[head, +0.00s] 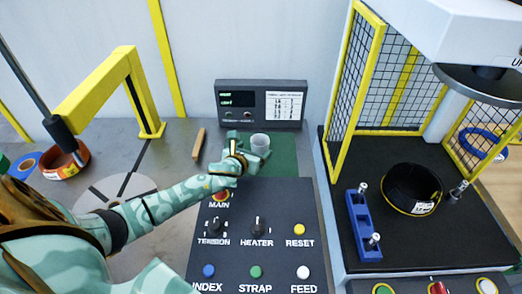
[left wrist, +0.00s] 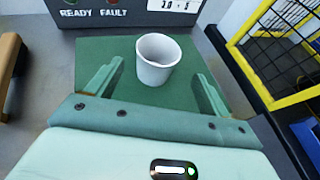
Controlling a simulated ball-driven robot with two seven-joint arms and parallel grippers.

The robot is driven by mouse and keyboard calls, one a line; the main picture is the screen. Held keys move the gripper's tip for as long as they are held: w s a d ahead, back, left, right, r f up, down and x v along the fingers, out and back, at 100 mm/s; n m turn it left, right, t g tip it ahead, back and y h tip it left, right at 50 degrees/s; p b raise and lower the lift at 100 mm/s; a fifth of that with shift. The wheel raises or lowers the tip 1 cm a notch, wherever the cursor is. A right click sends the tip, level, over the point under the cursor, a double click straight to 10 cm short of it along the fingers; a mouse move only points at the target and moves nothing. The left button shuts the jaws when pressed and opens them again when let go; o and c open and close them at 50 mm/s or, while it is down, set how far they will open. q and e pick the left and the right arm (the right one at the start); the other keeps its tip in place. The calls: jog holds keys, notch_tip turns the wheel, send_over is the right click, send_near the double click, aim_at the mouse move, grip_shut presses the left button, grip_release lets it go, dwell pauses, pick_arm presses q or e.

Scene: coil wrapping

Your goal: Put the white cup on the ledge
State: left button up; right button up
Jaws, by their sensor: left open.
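The white cup (head: 260,141) stands upright on a green mat (head: 284,158), in front of the dark display unit. In the left wrist view the cup (left wrist: 158,60) is between the two fingers of my left gripper (left wrist: 160,70), with a gap on either side. My left gripper (head: 249,153) is open and empty around the near side of the cup in the head view. No surface is clearly marked as the ledge, so I cannot tell which one it is. My right gripper is out of view.
The dark button panel (head: 272,262) lies below my left forearm. The display unit (head: 262,88) stands just behind the cup. A wooden bar (head: 199,143) lies to the left. A yellow-framed mesh guard (head: 355,90) and a black bed with a coil (head: 411,188) are on the right.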

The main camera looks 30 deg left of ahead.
aim_at(256, 146)
pick_arm(q)
jog(key=shift+w+f, duration=0.1)
jog(key=shift+w, duration=0.2)
jog(key=b+x, duration=0.1)
jog(key=x, duration=0.1)
jog(key=b+x, duration=0.1)
jog(key=x, duration=0.1)
jog(key=shift+w+a+f, duration=0.2)
jog(key=shift+w+a, duration=0.05)
jog(key=shift+w, duration=0.25)
jog(key=shift+r, duration=0.1)
jog(key=c, duration=1.1)
jog(key=shift+s, duration=0.1)
